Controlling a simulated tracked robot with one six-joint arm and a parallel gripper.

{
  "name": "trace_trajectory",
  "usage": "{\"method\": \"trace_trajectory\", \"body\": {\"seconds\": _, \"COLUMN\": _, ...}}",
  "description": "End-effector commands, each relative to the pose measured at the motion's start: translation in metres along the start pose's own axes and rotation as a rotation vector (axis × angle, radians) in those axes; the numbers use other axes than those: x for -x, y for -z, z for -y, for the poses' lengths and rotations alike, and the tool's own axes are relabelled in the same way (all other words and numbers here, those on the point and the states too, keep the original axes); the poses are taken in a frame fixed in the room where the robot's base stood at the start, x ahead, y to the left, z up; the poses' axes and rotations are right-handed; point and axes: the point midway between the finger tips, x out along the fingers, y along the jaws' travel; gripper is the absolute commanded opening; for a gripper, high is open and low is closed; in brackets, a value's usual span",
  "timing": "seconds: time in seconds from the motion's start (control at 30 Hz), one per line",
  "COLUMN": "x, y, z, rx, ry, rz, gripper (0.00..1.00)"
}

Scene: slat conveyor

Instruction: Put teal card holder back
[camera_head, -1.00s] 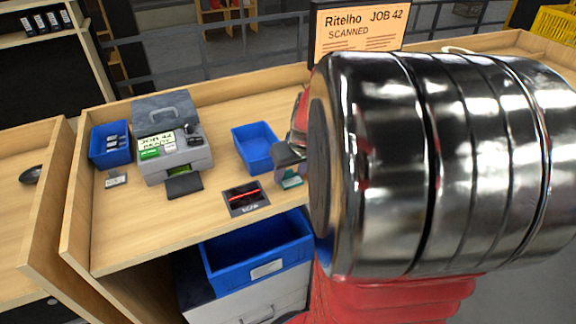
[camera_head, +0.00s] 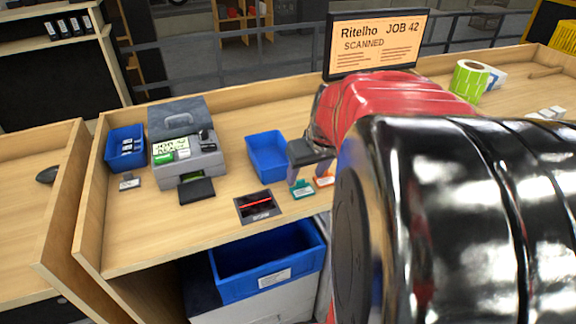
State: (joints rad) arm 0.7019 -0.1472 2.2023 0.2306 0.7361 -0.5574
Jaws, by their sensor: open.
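The teal card holder (camera_head: 303,190) lies on the wooden bench top, just right of the scanner pad and in front of the small blue tray (camera_head: 283,172). My gripper (camera_head: 309,179) is low above the bench, over and just behind the teal holder. Its fingers are apart, one close to the teal holder's back edge; I cannot tell whether it touches. An orange card holder (camera_head: 325,180) lies to the right of the teal one, partly hidden by my arm.
A black scanner pad (camera_head: 258,207) with a red line lies at the bench's front. A grey printer (camera_head: 190,166) and a blue bin (camera_head: 125,148) stand left. A screen (camera_head: 376,44) reads "Ritelho JOB 42 SCANNED". A green label roll (camera_head: 472,80) stands at right. A blue crate (camera_head: 270,262) sits below.

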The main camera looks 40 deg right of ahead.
Motion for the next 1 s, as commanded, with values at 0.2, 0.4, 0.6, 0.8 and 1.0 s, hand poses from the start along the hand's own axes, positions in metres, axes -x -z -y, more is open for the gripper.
{"method": "trace_trajectory", "body": {"seconds": 0.2, "x": 0.038, "y": 0.001, "z": -0.001, "rx": 0.001, "ry": -0.002, "rz": -0.004, "gripper": 0.54}}
{"method": "trace_trajectory", "body": {"seconds": 0.4, "x": 0.063, "y": 0.0, "z": 0.0, "rx": 0.001, "ry": -0.001, "rz": -0.001, "gripper": 0.54}}
{"method": "trace_trajectory", "body": {"seconds": 0.6, "x": 0.071, "y": 0.0, "z": 0.0, "rx": 0.001, "ry": 0.0, "rz": 0.001, "gripper": 0.54}}
{"method": "trace_trajectory", "body": {"seconds": 0.8, "x": 0.071, "y": 0.0, "z": 0.0, "rx": 0.001, "ry": 0.0, "rz": 0.001, "gripper": 0.54}}
{"method": "trace_trajectory", "body": {"seconds": 1.0, "x": 0.07, "y": 0.0, "z": 0.0, "rx": 0.001, "ry": 0.0, "rz": 0.001, "gripper": 0.54}}
